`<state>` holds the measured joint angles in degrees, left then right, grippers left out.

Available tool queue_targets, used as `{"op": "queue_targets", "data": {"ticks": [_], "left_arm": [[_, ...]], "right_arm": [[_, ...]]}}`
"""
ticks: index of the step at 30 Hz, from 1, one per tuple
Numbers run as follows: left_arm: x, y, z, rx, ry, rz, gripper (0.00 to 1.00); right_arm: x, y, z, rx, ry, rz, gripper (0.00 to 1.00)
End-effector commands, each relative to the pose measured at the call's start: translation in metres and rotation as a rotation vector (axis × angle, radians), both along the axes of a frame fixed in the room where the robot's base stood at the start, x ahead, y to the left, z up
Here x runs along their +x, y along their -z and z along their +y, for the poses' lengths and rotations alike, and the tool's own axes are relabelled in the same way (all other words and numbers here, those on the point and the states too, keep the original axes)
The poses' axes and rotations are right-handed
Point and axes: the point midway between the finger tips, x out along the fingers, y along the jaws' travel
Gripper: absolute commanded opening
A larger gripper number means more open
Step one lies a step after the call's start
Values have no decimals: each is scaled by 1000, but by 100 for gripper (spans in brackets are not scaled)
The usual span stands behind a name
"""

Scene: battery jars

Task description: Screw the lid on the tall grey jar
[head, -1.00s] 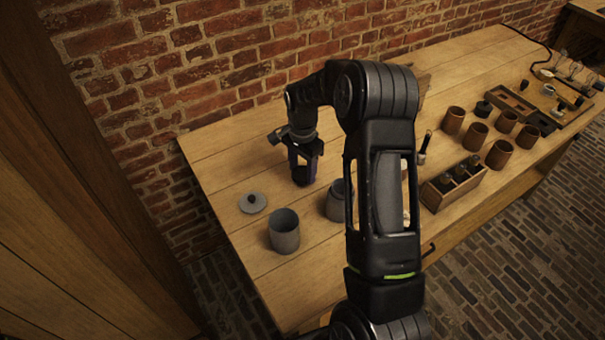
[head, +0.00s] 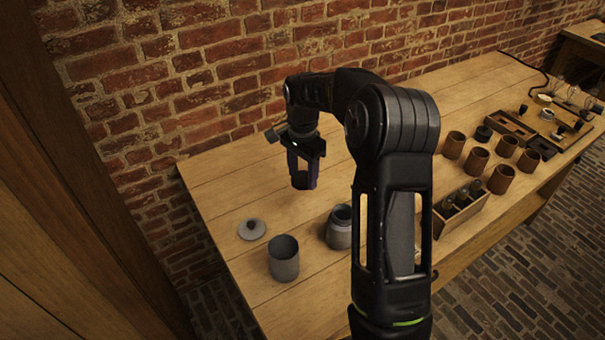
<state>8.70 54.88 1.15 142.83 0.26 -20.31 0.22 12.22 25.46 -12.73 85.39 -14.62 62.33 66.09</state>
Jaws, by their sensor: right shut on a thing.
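My right gripper (head: 302,178) points down above the table's back left part. It is shut on a small dark thing (head: 300,181), probably a lid, mostly hidden between the fingers. A grey jar with a narrower neck (head: 340,231) stands upright to the right of and nearer than the gripper, its right edge close to my arm in the picture. A straight-sided open grey jar (head: 284,262) stands to its left. I cannot tell for sure which is the tall one. A grey lid with a knob (head: 252,230) lies flat behind the open jar. My left gripper is not in view.
On the right stand several brown cups (head: 477,161), a wooden box with dark bottles (head: 458,212), and dark trays (head: 511,129). A brick wall (head: 220,70) runs along the table's back. The wooden table (head: 225,185) is clear around the gripper. My right arm hides part of the table.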

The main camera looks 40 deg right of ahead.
Motion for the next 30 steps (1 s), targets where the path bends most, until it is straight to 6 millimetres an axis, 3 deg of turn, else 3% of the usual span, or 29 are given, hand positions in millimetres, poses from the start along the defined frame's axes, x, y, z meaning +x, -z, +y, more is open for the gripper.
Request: {"op": "queue_targets", "data": {"ticks": [6, 10, 14, 21, 24, 27, 30], "left_arm": [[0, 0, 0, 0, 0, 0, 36], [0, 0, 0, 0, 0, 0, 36], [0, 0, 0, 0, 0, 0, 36], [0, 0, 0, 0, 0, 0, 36], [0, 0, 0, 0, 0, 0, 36], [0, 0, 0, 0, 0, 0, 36], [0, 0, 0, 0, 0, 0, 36]], "right_arm": [[0, 0, 2, 1, -9, 0, 16], [5, 0, 20, 4, -110, 0, 16], [15, -2, 64, 9, -370, -1, 16], [20, -9, 175, 8, -1059, -3, 16], [16, -11, 209, 4, -1284, -2, 16], [13, -12, 227, 0, -1416, 0, 16], [12, -12, 233, -1, -1462, 1, 16]]}}
